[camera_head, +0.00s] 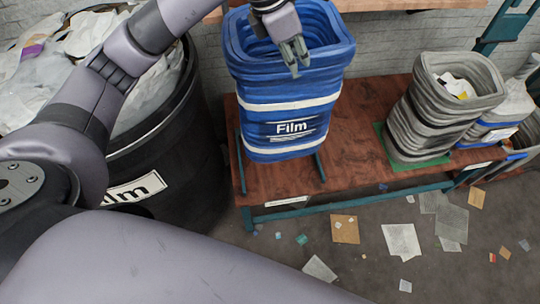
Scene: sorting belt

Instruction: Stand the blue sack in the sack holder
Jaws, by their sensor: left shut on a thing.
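The blue sack (290,98) is upright above the wooden bench, with its mouth open and a "Film" label on its front. Teal bars (240,163) show beside its lower part and look like the sack holder; whether the sack's bottom rests inside it is hidden. My left gripper (295,58) reaches down at the mouth of the blue sack and is shut on its rim, with the fingers pointing downward. My right gripper is not in view.
A black bin (175,120) full of white film stands at the left. A grey sack (435,115) stands on a green base on the bench (355,150), with a white-and-blue container (505,112) to its right. Paper scraps (402,240) litter the floor.

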